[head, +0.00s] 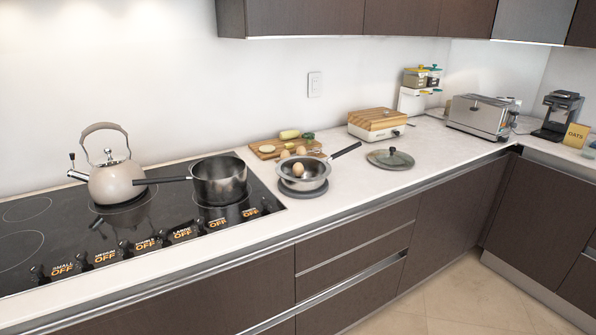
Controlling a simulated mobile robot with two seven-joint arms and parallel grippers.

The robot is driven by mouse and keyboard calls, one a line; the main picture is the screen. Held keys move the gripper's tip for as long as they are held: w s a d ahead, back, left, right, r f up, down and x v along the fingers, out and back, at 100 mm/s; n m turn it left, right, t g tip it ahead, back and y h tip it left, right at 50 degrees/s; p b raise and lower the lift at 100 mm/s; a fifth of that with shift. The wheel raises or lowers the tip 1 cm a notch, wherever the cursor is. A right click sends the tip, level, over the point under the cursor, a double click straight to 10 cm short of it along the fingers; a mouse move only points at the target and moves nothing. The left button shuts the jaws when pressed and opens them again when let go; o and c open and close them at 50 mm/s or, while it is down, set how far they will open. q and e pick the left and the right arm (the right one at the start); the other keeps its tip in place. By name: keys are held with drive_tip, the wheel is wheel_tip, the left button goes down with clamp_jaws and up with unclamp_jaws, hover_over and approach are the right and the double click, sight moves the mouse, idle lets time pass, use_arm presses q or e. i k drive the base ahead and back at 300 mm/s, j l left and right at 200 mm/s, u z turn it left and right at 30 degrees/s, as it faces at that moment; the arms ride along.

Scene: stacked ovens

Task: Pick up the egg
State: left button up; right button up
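Two brown eggs are in view near the steel pan (315,178) on the white counter. One egg (298,170) shows inside the pan, toward its left side. The other egg (301,151) shows at the pan's far rim; I cannot tell whether it lies in the pan or on the cutting board behind. The pan sits on a dark round mat, with its black handle pointing up and right. Neither of my grippers is in view.
A black pot (219,182) and a kettle (116,178) stand on the cooktop (40,215) at left. A cutting board (264,154) with vegetables lies behind the pan. A glass lid (390,158) lies to its right. The counter before the toaster (481,117) is clear.

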sight(298, 169)
drive_tip(key=i+l+u, duration=0.1)
drive_tip(key=i+l, duration=0.35)
drive_tip(key=l, duration=0.25)
drive_tip(key=i+l+u, duration=0.15)
drive_tip(key=i+l, duration=0.3)
drive_tip(key=l, duration=0.25)
drive_tip(key=u, duration=0.05)
